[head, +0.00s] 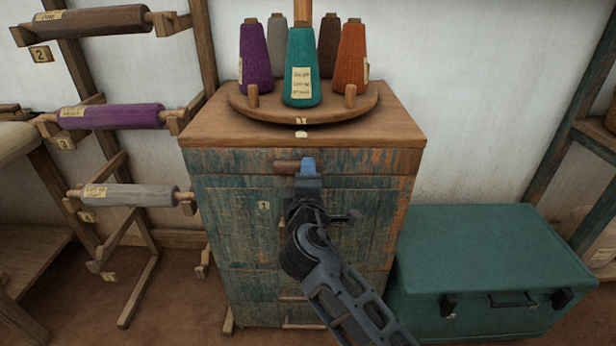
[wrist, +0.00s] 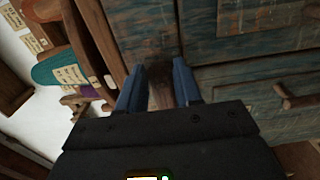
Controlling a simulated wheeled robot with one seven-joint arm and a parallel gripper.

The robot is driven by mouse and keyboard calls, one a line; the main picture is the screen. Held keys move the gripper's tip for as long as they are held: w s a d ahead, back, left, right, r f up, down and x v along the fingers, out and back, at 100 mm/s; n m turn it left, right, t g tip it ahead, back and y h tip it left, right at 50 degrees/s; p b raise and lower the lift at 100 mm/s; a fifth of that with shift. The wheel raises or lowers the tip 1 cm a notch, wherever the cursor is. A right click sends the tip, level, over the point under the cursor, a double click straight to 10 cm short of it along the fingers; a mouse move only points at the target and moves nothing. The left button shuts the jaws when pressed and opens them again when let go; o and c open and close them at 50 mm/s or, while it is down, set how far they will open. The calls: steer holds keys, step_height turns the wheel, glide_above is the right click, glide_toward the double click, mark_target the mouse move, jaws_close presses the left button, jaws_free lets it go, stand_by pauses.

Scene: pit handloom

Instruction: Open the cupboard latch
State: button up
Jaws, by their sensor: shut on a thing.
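The cupboard (head: 240,230) stands in the middle of the head view, its front in worn blue-green paint. A short brown wooden latch bar (head: 286,167) lies across the upper front, near the seam below the top strip. My gripper (head: 308,166) is at the bar's right end, with its blue fingertips against the cupboard front. In the wrist view, my gripper (wrist: 158,88) has its two blue fingers on either side of the wooden latch bar (wrist: 160,93) and is shut on it. The fingers hide part of the bar. The cupboard door looks closed.
A round wooden stand (head: 300,118) with several yarn cones sits on the cupboard top. A teal chest (head: 490,255) stands close at the right. A rack with yarn rollers (head: 110,117) stands at the left. Lower down, the wrist view shows another wooden handle (wrist: 300,100).

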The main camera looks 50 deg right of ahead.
steer(key=shift+f, duration=0.1)
steer(key=o, duration=1)
steer(key=shift+o, duration=0.2)
steer(key=v, duration=0.8)
steer(key=s+a+f+t+y+p, duration=0.35)
steer(key=s+a+f+y, duration=0.25)
steer(key=s+a+y, duration=0.65)
steer(key=s+a+r+m+y+p, duration=0.1)
steer(key=s+a+r+m+p, duration=0.1)
steer(key=s+r, duration=0.4)
steer(key=s+a+r+m+p, duration=0.2)
steer(key=s+r+m, duration=0.3)
steer(key=s, duration=0.7)
steer(key=shift+s+a+r+y+p, duration=0.35)
steer(key=shift+a+r, duration=0.1)
steer(key=shift+r, duration=0.4)
